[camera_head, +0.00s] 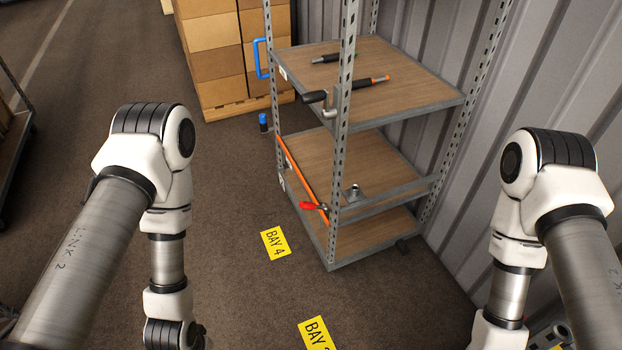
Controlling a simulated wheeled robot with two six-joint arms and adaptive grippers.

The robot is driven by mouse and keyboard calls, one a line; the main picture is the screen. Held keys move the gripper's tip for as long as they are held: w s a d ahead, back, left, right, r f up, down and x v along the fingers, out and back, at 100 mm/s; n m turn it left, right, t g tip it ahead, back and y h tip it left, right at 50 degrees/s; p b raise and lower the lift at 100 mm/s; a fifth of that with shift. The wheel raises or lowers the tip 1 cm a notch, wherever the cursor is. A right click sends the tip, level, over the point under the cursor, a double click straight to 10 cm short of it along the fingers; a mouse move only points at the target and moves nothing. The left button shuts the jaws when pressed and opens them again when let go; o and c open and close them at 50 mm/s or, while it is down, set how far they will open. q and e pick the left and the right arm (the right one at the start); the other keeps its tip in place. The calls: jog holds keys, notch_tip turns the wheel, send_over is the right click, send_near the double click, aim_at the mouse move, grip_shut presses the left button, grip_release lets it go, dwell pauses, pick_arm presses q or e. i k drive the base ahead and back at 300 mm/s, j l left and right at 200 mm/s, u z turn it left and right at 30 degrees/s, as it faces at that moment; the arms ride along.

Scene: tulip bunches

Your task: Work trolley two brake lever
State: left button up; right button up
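A shelf trolley (352,228) with grey perforated posts and wooden shelves stands right of centre, against the corrugated wall. A lever with a red grip (307,206) sits low at its front corner post, by the lower end of an orange bar (298,168). A black-handled metal part (316,97) is at the same post, at top shelf height. I see no number on this trolley, and cannot tell which part is its brake lever. Both my arms show at left and right, but neither gripper is in view.
Yellow BAY 4 (275,243) and another cut-off bay sign (315,334) lie on the floor. Stacked cartons (212,62) on a pallet stand behind. A blue handle (257,60) and blue object (263,122) are near the trolley. Another rack (20,125) is far left.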

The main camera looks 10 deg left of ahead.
aim_at(306, 205)
jog(key=i+j+z, duration=0.5)
jog(key=j+z, duration=0.25)
jog(key=j, duration=0.2)
jog(key=i, duration=0.05)
